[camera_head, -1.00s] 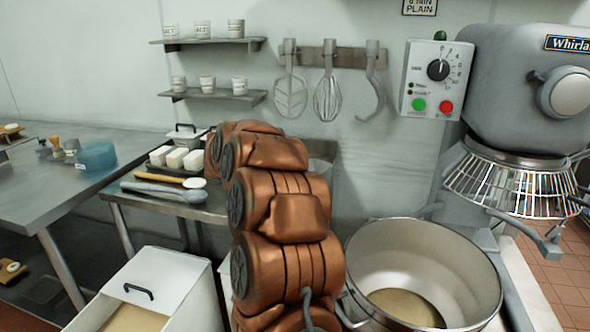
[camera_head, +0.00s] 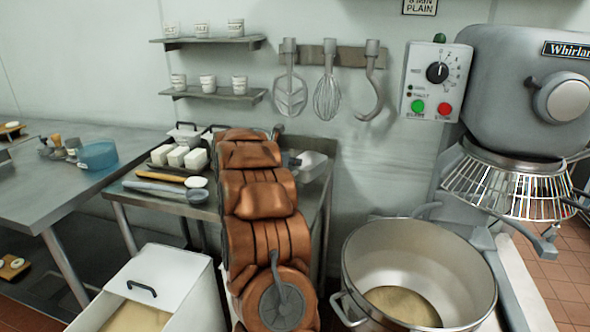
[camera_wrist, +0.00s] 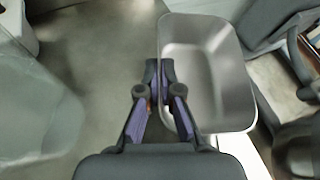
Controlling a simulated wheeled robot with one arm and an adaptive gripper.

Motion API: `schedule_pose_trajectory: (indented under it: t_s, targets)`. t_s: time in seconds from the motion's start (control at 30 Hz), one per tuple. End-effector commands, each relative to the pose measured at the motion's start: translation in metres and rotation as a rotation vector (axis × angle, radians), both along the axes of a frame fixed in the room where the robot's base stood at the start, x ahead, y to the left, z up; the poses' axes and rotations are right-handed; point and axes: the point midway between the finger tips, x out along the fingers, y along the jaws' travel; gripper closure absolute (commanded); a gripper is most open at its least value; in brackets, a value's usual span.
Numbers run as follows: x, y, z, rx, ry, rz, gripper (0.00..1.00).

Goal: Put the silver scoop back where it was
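In the wrist view, the fingertips of my gripper (camera_wrist: 159,85) are drawn close together at the left rim of a shiny silver, rectangular, open vessel (camera_wrist: 215,70). This may be the silver scoop, but I cannot tell for sure. The fingers overlap its rim, and whether they grip it or only pass above it is unclear. In the head view, my copper-coloured arm hides most of the gripper. A pale grey vessel (camera_head: 314,166) shows just right of the arm, over the right end of the steel side table (camera_head: 215,207).
A steel mixing bowl (camera_head: 346,262) stands right of my arm, below the mixer (camera_head: 520,90). A lidded white bin (camera_head: 170,275) is at the lower left. Butter blocks (camera_head: 178,156) and long-handled utensils (camera_head: 155,187) lie on the side table. Mixer attachments (camera_head: 327,95) hang on the wall.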

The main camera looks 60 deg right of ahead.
Motion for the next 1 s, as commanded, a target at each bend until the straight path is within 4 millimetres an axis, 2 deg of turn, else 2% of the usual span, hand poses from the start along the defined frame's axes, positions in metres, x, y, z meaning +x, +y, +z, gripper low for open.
schedule_pose_trajectory:
  t_s: [0.3, 0.77, 1.0]
  targets:
    - [-0.002, 0.0, -0.028, 0.0, 0.006, -0.003, 1.0]
    - [-0.001, 0.0, -0.032, 0.0, 0.002, -0.001, 1.0]
    - [-0.001, 0.0, -0.031, 0.0, 0.002, -0.001, 0.74]
